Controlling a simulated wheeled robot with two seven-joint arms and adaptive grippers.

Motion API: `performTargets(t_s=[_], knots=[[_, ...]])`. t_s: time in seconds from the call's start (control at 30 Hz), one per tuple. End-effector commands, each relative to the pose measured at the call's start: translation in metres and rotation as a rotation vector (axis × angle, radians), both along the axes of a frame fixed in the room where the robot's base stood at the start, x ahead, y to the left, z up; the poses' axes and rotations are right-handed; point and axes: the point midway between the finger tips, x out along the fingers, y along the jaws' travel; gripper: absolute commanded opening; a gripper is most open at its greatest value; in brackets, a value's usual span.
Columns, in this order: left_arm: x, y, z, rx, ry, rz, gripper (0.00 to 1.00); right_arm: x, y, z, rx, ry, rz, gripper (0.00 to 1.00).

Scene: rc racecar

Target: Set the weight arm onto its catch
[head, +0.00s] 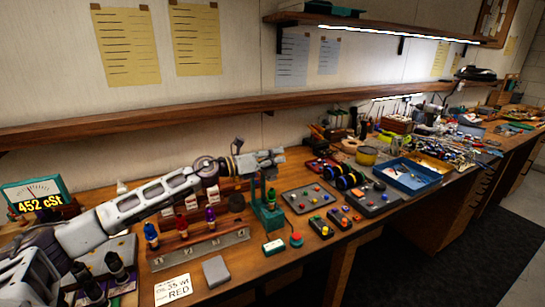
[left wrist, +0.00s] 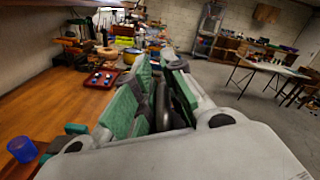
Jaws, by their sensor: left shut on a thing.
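My left gripper (head: 270,157) reaches in from the left in the head view, above a green stand (head: 267,213) on the bench. In the left wrist view, its green-padded fingers (left wrist: 150,105) are shut around a dark, disc-like piece (left wrist: 180,92), which looks like part of the weight arm. The rest of the weight arm is hidden by the fingers or too small to make out. The catch cannot be picked out, so I cannot tell whether the arm touches it. My right gripper is not in view.
Colored bottles (head: 151,235) stand in a wooden rack left of the green stand. A metal rail (head: 200,249), grey block (head: 216,270) and label card (head: 173,290) lie in front. A button panel (head: 308,199) and blue tray (head: 407,177) sit to the right. A shelf (head: 200,118) runs behind.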

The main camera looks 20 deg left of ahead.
Motion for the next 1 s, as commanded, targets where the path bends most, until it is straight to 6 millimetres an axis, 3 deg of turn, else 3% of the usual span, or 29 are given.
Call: performTargets(t_s=[0.2,0.8,0.83,0.97,1.0], knots=[[-0.006,-0.009,-0.011,0.055,-0.046,-0.008,0.00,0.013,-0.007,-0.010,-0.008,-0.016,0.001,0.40],[-0.009,-0.011,-0.014,0.085,-0.068,-0.009,0.00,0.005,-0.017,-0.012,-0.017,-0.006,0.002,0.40],[-0.009,-0.011,-0.014,0.085,-0.068,-0.009,0.15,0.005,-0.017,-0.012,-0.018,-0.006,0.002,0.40],[-0.008,-0.011,-0.014,0.085,-0.069,-0.008,0.32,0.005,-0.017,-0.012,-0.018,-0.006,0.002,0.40],[-0.008,-0.010,-0.014,0.086,-0.070,-0.007,0.32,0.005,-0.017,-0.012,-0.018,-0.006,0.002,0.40]])
